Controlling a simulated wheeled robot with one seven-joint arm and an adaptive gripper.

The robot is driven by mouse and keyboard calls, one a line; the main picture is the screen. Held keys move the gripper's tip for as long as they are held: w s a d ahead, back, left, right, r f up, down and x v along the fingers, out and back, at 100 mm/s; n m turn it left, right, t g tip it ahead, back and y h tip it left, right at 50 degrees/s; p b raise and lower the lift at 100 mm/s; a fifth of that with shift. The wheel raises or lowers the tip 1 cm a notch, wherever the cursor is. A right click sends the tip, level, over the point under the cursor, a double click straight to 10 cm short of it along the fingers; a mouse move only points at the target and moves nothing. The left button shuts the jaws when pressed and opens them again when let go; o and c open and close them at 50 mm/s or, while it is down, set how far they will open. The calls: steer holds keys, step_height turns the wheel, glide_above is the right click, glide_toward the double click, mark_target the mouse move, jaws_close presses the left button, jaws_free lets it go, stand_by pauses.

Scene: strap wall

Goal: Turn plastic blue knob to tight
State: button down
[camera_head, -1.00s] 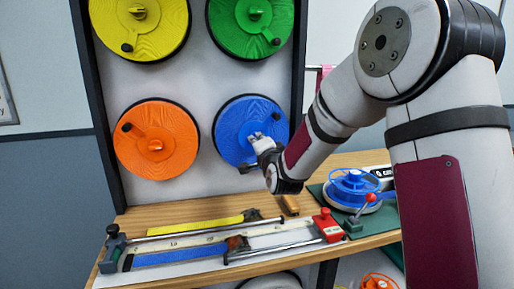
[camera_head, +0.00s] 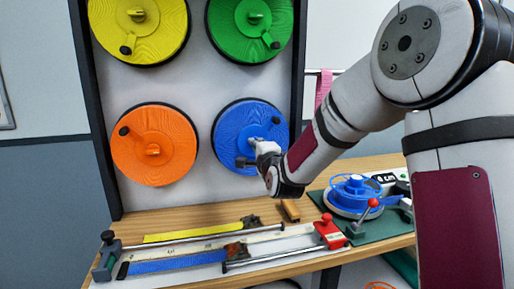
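The blue plastic knob disc (camera_head: 232,125) is mounted at the lower right of the upright panel. A small dark peg (camera_head: 276,120) shows near its upper right edge. My gripper (camera_head: 252,150) is in front of the disc's lower middle, seen from behind. Its fingertips, and any contact with the disc's centre handle, are mostly hidden by my own wrist, so I cannot tell whether it is open or shut.
Orange (camera_head: 150,165), yellow (camera_head: 160,38) and green (camera_head: 232,38) discs share the panel. Below, a wooden bench (camera_head: 190,214) holds a strap tensioner with yellow (camera_head: 195,233) and blue (camera_head: 175,263) straps. A blue reel (camera_head: 352,192) stands at the right.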

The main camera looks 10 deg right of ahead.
steer(key=c, duration=1.7)
jaws_free()
steer(key=s, duration=1.2)
steer(key=s+r+n+g+p, duration=0.2)
steer(key=s+n, duration=0.4)
steer(key=s, duration=0.7)
steer(key=s+r+n+g+p, duration=0.2)
steer(key=s+n+g+p, duration=0.3)
steer(key=s, duration=0.9)
steer(key=s+r+n+g+p, duration=0.2)
steer(key=s+n+g+p, duration=0.2)
steer(key=s, duration=0.9)
steer(key=shift+s+d+n+g, duration=0.1)
steer(key=shift+s+n+g, duration=0.1)
steer(key=shift+n+g, duration=0.55)
steer(key=shift+s+d+n+g, duration=0.1)
steer(key=shift+s+n+g, duration=0.05)
steer(key=shift+n+g, duration=0.6)
